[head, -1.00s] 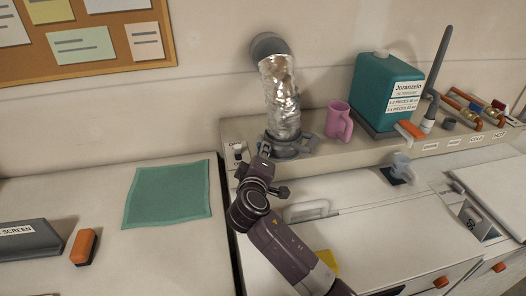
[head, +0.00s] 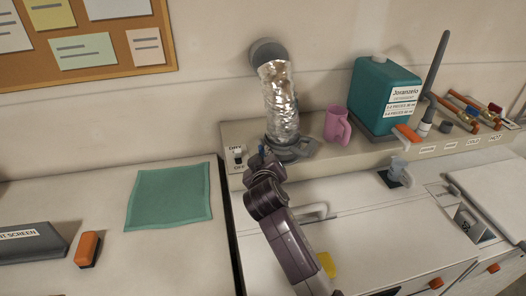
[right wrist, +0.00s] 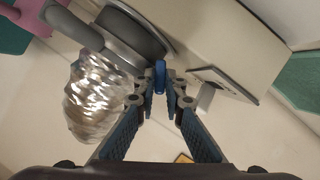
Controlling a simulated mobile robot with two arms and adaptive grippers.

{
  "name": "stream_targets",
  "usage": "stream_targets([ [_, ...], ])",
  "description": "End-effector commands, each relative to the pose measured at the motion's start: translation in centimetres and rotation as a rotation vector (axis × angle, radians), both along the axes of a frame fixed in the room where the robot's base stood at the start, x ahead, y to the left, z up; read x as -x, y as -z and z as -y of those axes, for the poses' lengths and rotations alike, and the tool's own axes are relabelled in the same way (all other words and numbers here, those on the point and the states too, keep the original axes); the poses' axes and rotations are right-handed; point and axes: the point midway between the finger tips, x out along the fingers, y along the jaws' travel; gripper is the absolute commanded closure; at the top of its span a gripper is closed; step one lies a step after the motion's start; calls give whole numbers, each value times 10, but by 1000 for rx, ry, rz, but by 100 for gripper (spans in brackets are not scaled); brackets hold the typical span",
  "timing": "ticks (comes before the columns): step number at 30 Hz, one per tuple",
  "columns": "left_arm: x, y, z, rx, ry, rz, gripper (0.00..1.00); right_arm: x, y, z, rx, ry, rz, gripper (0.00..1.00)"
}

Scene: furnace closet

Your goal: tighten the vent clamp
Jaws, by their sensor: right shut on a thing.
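The vent clamp is a dark grey ring (head: 296,150) around the foot of the crinkled silver duct (head: 281,100). It also shows close up in the right wrist view (right wrist: 132,38). A small blue piece (right wrist: 160,74) sits at the clamp's edge; its tip also shows in the head view. My right gripper (right wrist: 162,86) is shut on this blue piece, its fingers on either side of it. In the head view my right gripper (head: 261,162) is at the clamp's left front, its fingertips partly hidden. My left gripper is not in view.
A switch plate (head: 238,157) is just left of my right gripper. A pink mug (head: 336,125) and a teal detergent jug (head: 384,95) stand right of the duct on the ledge. A green cloth (head: 168,196) lies on the left top.

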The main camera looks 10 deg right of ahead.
Motion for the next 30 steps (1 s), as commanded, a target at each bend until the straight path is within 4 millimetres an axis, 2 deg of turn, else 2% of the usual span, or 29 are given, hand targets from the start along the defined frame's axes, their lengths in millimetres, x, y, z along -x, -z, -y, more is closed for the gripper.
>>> stream_targets([
  [3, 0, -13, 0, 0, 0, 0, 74, 0, -4, 1, -113, 1, -3, 100],
  [15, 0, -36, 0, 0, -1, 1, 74, 0, -4, 5, -417, 1, -5, 100],
  [30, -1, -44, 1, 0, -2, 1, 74, 0, -2, 6, -549, 1, -5, 100],
])
